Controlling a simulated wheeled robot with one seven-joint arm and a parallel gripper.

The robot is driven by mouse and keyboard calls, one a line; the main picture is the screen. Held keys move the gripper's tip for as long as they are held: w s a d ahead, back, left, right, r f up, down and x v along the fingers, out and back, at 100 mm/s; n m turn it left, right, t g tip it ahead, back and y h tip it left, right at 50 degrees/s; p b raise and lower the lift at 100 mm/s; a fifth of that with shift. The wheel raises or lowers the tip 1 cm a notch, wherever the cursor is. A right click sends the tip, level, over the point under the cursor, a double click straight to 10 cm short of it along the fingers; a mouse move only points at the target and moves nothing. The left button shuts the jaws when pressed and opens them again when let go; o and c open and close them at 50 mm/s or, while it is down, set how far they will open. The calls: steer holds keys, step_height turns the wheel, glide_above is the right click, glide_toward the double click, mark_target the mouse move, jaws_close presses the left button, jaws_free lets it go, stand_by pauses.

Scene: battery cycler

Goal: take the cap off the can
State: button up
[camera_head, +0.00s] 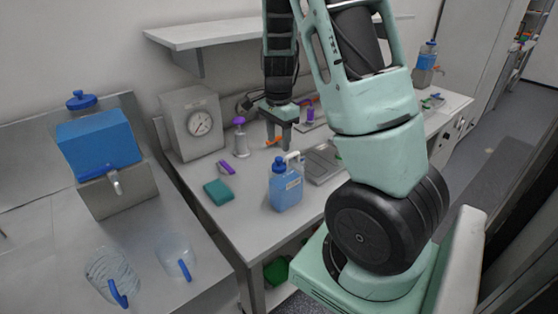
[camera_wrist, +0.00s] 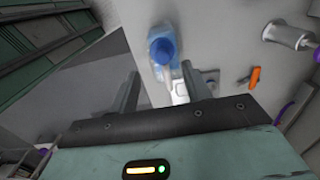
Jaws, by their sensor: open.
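The can is a light blue jug (camera_head: 286,190) with a white handle and spout, upright on the bench near its front edge. Its blue cap (camera_head: 279,163) sits on top at the left. In the wrist view the cap (camera_wrist: 163,50) shows from above, ahead of and between the fingers, with the can's body (camera_wrist: 165,32) around it. My gripper (camera_head: 279,147) hangs pointing down, above and behind the can in the head view. In the wrist view its two fingers (camera_wrist: 160,84) are apart with nothing gripped, and neither touches the cap.
A grey gauge box (camera_head: 192,122), a purple-topped dispenser (camera_head: 240,138), a teal sponge (camera_head: 218,192) and an orange item (camera_head: 273,142) share the bench. A metal tray (camera_head: 322,163) lies right of the can. A blue tank (camera_head: 98,143) and clear jugs stand left. A shelf (camera_head: 220,37) hangs above.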

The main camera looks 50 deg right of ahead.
mark_target(279, 158)
steer(key=shift+w+d+f+p, duration=0.15)
steer(key=shift+f+p, duration=0.3)
steer(key=shift+f, duration=1.1)
steer(key=shift+s+d+f+p, duration=0.1)
steer(key=shift+f+p, duration=0.3)
steer(key=shift+f, duration=1.15)
jaws_close()
